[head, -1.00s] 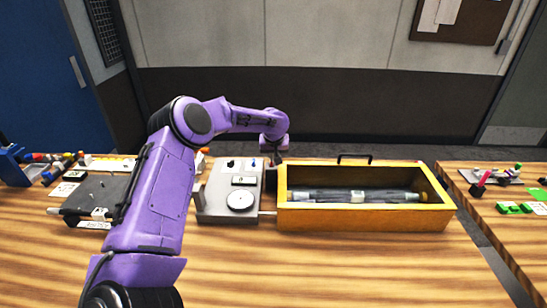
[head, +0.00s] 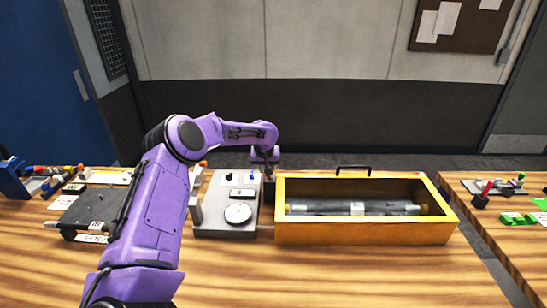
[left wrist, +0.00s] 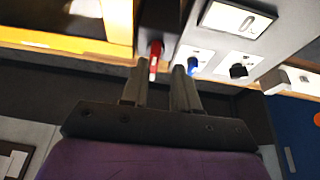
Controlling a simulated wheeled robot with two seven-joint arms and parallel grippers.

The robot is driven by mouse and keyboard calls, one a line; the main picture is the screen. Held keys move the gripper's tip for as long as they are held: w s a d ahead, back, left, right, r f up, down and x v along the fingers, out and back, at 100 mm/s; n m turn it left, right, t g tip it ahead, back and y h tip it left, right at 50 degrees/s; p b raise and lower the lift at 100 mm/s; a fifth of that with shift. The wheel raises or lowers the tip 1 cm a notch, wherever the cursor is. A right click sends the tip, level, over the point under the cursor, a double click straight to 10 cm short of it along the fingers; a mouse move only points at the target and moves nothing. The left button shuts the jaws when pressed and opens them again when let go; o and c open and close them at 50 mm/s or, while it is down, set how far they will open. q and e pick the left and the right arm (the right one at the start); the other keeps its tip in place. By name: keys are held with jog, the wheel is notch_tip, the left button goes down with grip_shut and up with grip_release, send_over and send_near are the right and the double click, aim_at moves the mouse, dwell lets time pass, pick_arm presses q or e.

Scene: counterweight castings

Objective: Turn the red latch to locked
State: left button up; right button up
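The red latch (left wrist: 155,54) shows in the left wrist view, on a dark strip beside the light grey panel (left wrist: 268,40). My left gripper (left wrist: 162,72) is open, with a clear gap between its two fingers. The latch's red tip lies in line with that gap, nearer the left finger; I cannot tell whether a finger touches it. In the head view my left gripper (head: 268,172) points down at the far right edge of the panel (head: 215,222) and hides the latch. My right gripper is not in view.
A blue knob (left wrist: 192,65) sits close to the right finger, and a black knob (left wrist: 238,70) is further right. A yellow open box (head: 350,234) holding a clear cylinder (head: 357,208) stands right of the panel. The front of the table is clear.

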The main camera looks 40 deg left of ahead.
pick_arm(q)
jog(key=shift+a+r, duration=0.25)
jog(key=shift+a, duration=0.35)
jog(key=d+v, duration=0.1)
jog(key=v, duration=0.9)
jog(key=shift+d, duration=0.2)
pick_arm(e)
jog(key=shift+a+r, duration=0.3)
jog(key=shift+a, duration=0.45)
pick_arm(q)
jog(key=shift+d+r, duration=0.15)
pick_arm(e)
jog(key=shift+d, duration=0.1)
jog(key=shift+f, duration=0.1)
